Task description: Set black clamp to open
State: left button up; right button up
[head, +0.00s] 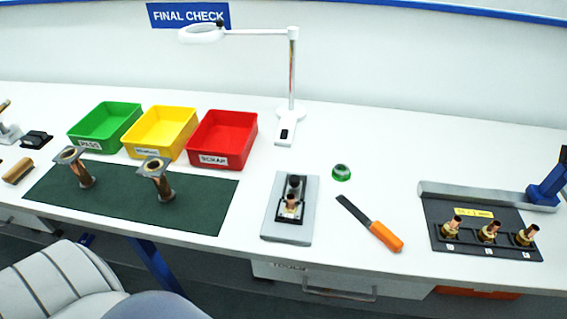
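A black clamp (294,184) stands on a grey base plate (302,232) near the front middle of the white bench. Its dark knob or handle end points up, and a copper-coloured fitting (291,202) sits in front of it within a dark frame. The parts are small, so I cannot tell whether the clamp is open or shut. Neither of my grippers shows in the head view.
Green (103,127), yellow (160,132) and red (222,138) bins stand behind a dark green mat (120,205) with two flanged copper parts. A magnifier lamp (291,80), orange-handled tool (384,236) and black fitting tray (489,253) are nearby. Bare bench surrounds the plate.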

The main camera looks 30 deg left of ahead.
aim_at(294, 186)
jog(key=u, duration=0.9)
